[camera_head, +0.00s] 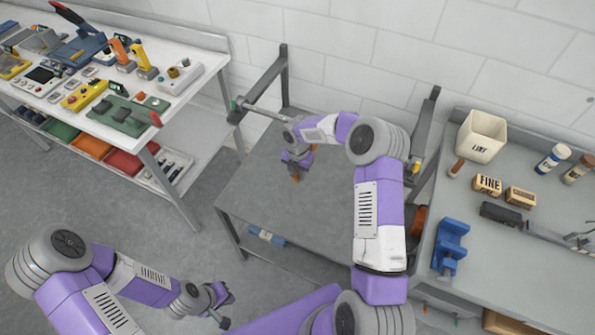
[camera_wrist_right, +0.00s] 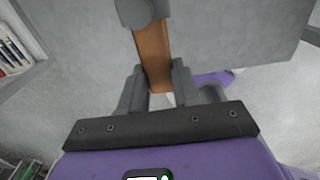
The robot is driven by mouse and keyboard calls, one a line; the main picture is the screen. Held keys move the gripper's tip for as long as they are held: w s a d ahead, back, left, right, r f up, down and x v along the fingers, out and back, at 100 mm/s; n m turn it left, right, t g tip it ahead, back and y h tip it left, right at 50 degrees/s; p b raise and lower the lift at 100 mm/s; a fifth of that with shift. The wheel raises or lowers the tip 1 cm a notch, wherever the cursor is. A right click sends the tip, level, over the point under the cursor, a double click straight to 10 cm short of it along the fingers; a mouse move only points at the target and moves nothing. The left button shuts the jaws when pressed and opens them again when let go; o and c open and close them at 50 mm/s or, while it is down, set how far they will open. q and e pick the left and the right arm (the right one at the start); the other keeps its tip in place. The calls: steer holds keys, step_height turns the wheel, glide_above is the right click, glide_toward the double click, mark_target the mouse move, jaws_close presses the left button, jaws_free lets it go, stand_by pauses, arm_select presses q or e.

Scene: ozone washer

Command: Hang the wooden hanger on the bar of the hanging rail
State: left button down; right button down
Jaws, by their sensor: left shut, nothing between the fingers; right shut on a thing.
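The wooden hanger shows in the right wrist view as a brown wooden strip (camera_wrist_right: 152,55) between the fingers of my right gripper (camera_wrist_right: 158,90). In the head view only a small brown bit (camera_head: 296,178) shows below my right gripper (camera_head: 297,162); my arm hides the rest. The bar (camera_head: 262,110) of the hanging rail runs from the left arm of the rail and passes behind my right wrist. I cannot tell whether the hanger touches the bar. A grey part (camera_wrist_right: 143,10) covers the strip's upper end. My left gripper (camera_head: 222,305) is shut and empty, low over the floor.
The rail's grey posts (camera_head: 284,80) stand at the back of a grey table (camera_head: 262,185). A bench on the right holds a white bin (camera_head: 482,137), boxes and a blue vise (camera_head: 450,245). A tool-covered white table (camera_head: 185,107) stands left. The floor between is free.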

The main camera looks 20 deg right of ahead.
steer(key=c, duration=0.7)
jaws_free()
steer(key=shift+c, duration=0.2)
step_height(320, 180, up, 8)
steer(key=shift+f, duration=0.2)
steer(key=s+a+f+m+y+b, duration=0.35)
steer(key=s+a+f+m, duration=0.7)
steer(key=a+f, duration=0.35)
steer(key=s+a+f+m+b, duration=0.1)
steer(key=s+f+m, duration=0.4)
steer(key=s+m, duration=0.3)
steer(key=s+a+f+m+b, duration=0.1)
steer(key=s+f+m+b, duration=0.1)
steer(key=s+f+m, duration=0.3)
steer(key=s+m, duration=0.3)
steer(key=m, duration=0.2)
steer(key=shift+s+t+y, duration=0.2)
steer(key=shift+t+y, duration=0.1)
steer(key=shift+y, duration=0.05)
